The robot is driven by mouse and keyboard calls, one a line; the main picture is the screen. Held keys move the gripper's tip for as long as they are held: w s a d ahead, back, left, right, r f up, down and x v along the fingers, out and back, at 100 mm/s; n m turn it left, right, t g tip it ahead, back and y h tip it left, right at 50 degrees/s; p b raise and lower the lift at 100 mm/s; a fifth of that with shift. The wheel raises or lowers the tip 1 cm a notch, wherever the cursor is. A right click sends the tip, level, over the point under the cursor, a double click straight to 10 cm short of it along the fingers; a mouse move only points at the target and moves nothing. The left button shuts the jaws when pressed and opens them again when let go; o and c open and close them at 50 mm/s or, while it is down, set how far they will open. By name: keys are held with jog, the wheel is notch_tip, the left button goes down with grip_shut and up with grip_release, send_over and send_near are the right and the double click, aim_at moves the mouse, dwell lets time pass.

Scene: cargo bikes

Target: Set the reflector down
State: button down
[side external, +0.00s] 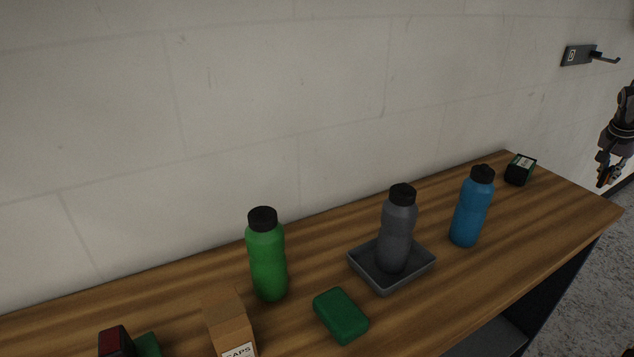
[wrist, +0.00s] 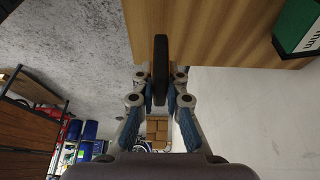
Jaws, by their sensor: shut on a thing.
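My gripper (side external: 606,180) is at the far right in the side view, beyond the right end of the wooden table (side external: 545,215). In the wrist view my gripper (wrist: 160,90) is shut on the reflector (wrist: 161,68), a thin dark piece with an orange edge, seen edge-on between the fingertips. The reflector is too small to make out clearly in the side view. In the wrist view it overlaps the edge of the tabletop (wrist: 215,35) in the picture; its height over the wood cannot be told.
A small black-and-green box (side external: 520,170) stands at the table's far right corner. A blue bottle (side external: 470,208), a grey tray (side external: 385,286) holding a grey bottle (side external: 397,230), a green bottle (side external: 267,260), a green block (side external: 341,316) and a cardboard box (side external: 228,318) stand further left. A wall hook (side external: 580,55) hangs above.

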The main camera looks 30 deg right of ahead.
jog(key=w+f, duration=0.1)
jog(key=w, duration=0.1)
jog(key=w+f, duration=0.2)
jog(key=w, duration=0.1)
jog(key=w+f, duration=0.1)
jog(key=w, duration=0.1)
jog(key=shift+w+a+f, duration=0.15)
jog(key=shift+a+f, duration=0.05)
jog(key=shift+a, duration=0.05)
jog(key=shift+f, duration=2)
jog(key=shift+f, duration=0.1)
jog(key=c, duration=1.4)
grip_release()
jog(key=v, duration=1.2)
